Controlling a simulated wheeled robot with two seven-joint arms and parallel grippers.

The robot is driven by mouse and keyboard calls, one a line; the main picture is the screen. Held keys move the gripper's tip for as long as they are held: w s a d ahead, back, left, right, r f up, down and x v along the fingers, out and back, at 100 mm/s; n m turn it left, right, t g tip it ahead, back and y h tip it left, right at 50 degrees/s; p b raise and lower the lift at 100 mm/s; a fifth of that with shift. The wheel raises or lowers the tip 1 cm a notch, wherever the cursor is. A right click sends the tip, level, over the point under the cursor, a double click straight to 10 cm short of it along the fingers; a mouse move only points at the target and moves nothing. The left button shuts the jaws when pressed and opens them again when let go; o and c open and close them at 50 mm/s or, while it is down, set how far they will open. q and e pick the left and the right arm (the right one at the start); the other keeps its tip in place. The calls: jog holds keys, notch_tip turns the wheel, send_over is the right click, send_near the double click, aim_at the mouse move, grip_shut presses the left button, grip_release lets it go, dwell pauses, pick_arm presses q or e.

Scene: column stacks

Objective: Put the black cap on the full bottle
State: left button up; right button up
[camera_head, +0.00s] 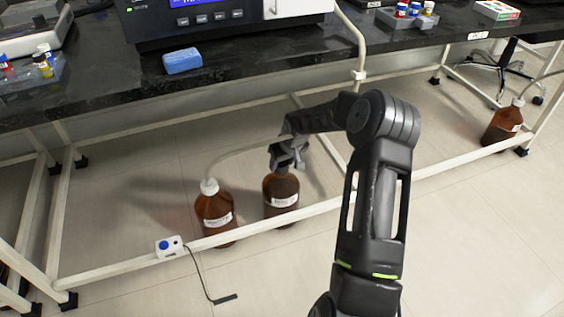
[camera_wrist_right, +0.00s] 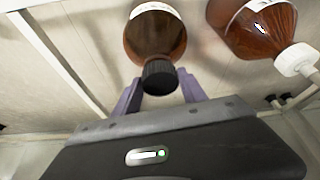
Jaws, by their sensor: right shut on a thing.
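The black cap (camera_wrist_right: 160,75) is between the two purple-grey fingers of my right gripper (camera_wrist_right: 159,84), which is shut on it. In the right wrist view the cap lies over the mouth of a brown bottle (camera_wrist_right: 156,38). I cannot tell whether it is seated on the neck. In the head view this bottle (camera_head: 281,193), with a white label, stands upright on the floor under the bench. My right gripper (camera_head: 288,160) is right above it and hides its neck and the cap. The fill level is unclear. My left gripper is not in view.
A second brown bottle (camera_head: 214,210) with a white cap and tube stands close on the left. Another brown bottle (camera_head: 503,123) is far right. A white frame rail (camera_head: 330,206) runs in front, with a small blue-button box (camera_head: 170,246). The black benchtop (camera_head: 110,75) is above.

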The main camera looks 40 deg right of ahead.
jog(key=shift+f, duration=0.4)
dwell(0.3)
jog(key=o, duration=1.4)
jog(key=shift+c, duration=0.2)
jog(key=shift+r, duration=0.1)
jog(key=p+v, duration=0.3)
jog(key=v, duration=0.4)
jog(key=shift+r, duration=0.3)
jog(key=shift+s, duration=0.15)
